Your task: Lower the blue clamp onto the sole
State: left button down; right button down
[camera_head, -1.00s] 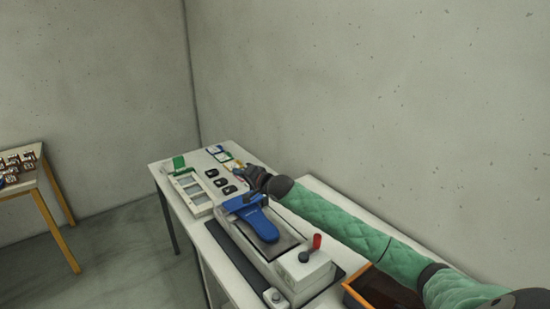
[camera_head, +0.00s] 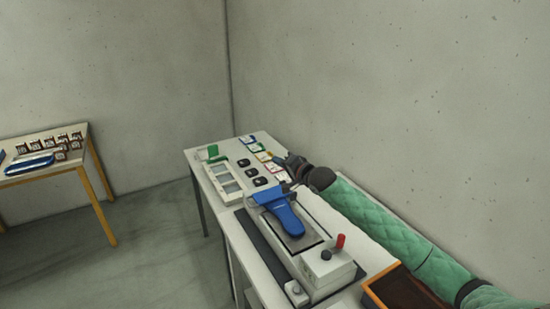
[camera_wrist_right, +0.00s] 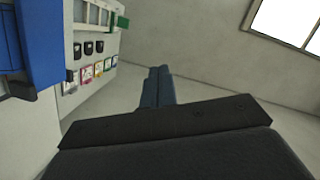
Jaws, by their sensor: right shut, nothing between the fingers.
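The blue clamp (camera_head: 281,211) sits on the grey and white machine in the head view, lying over a dark flat plate (camera_head: 303,241). It also shows at the upper left of the right wrist view (camera_wrist_right: 40,45). I cannot make out a separate sole under the clamp. My right gripper (camera_head: 287,167) is just beyond the clamp's far end, apart from it. In the right wrist view its fingers (camera_wrist_right: 157,88) are together with nothing between them. My left gripper is not in view.
The machine has a red knob (camera_head: 340,241) and a black knob (camera_head: 326,255). Beyond it are a white tray (camera_head: 224,181), several black pieces and coloured cards. An orange-edged tray (camera_head: 370,291) lies at the near right. A second table (camera_head: 45,173) stands at the left.

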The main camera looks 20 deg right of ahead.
jog(key=v, duration=0.1)
jog(key=p+v, duration=0.1)
jog(key=v, duration=0.1)
jog(key=p+v, duration=0.1)
jog(key=v, duration=0.1)
jog(key=shift+s+a+r, duration=0.3)
jog(key=shift+r, duration=0.05)
